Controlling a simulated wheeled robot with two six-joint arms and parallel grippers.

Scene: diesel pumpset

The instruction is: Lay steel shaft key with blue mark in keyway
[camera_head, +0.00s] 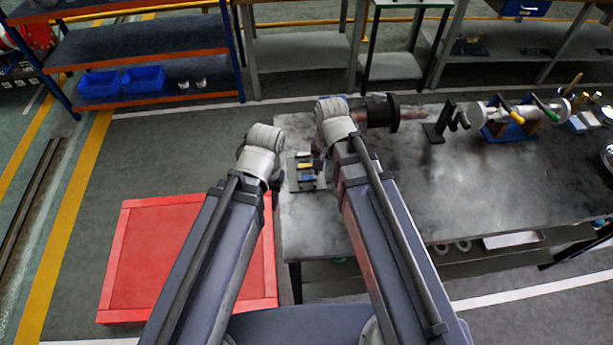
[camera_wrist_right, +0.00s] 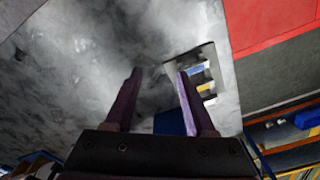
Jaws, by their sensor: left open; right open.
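Small steel keys lie on a small grey tray (camera_head: 318,186) at the left end of the bench. The key with the blue mark (camera_head: 306,179) is the nearest in the head view, and its blue also shows in the right wrist view (camera_wrist_right: 198,69). My left gripper (camera_head: 250,160) is just left of the tray; its fingers are hidden, and I see nothing held. My right gripper (camera_wrist_right: 160,85) is open and empty above the bench, with the tray beyond its right finger. A black round hub on a shaft (camera_head: 381,110) is beside my right wrist. I cannot make out its keyway.
The bench (camera_head: 470,185) has clear room in its middle. A black stand (camera_head: 437,125) and a silver cylinder on a blue support (camera_head: 510,122) stand to the right. A red platform (camera_head: 150,255) is on the floor at left. Shelves (camera_head: 140,45) stand behind.

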